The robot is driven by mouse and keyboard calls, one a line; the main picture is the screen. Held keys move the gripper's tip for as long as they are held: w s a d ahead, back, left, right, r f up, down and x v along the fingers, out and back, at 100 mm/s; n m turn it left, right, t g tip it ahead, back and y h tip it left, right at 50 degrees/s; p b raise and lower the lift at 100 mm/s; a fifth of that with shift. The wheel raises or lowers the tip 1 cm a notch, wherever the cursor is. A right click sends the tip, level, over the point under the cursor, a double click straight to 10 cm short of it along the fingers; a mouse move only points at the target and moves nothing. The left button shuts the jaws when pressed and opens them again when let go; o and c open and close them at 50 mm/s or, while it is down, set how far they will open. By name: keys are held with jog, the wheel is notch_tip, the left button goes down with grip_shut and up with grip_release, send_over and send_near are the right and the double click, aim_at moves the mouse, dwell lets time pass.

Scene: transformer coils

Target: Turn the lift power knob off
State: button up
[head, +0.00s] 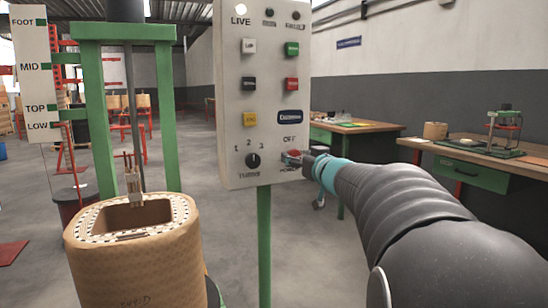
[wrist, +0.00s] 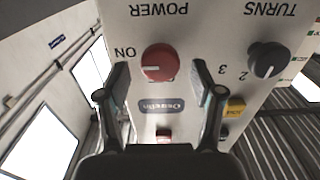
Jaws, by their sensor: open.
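The red power knob (wrist: 159,62) is on the white control panel. The wrist view shows it upside down, with "POWER" above it and "ON" to its left. A pale mark shows on the knob's face, pointing roughly towards the "ON" side. My gripper (wrist: 162,75) is open, with one finger on each side of the knob; I cannot tell whether either touches it. In the head view the knob (head: 293,154) is partly hidden by my gripper (head: 300,158), below the "OFF" label. The lamp (head: 241,9) under which "LIVE" is printed looks bright white.
A black turns knob (head: 253,160) is left of the power knob, with several coloured buttons above. A wound coil (head: 135,265) stands at the lower left by a green frame (head: 88,120). Workbenches (head: 455,165) stand at the right.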

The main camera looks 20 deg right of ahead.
jog(key=shift+w, duration=1.35)
jog(key=c, duration=1.1)
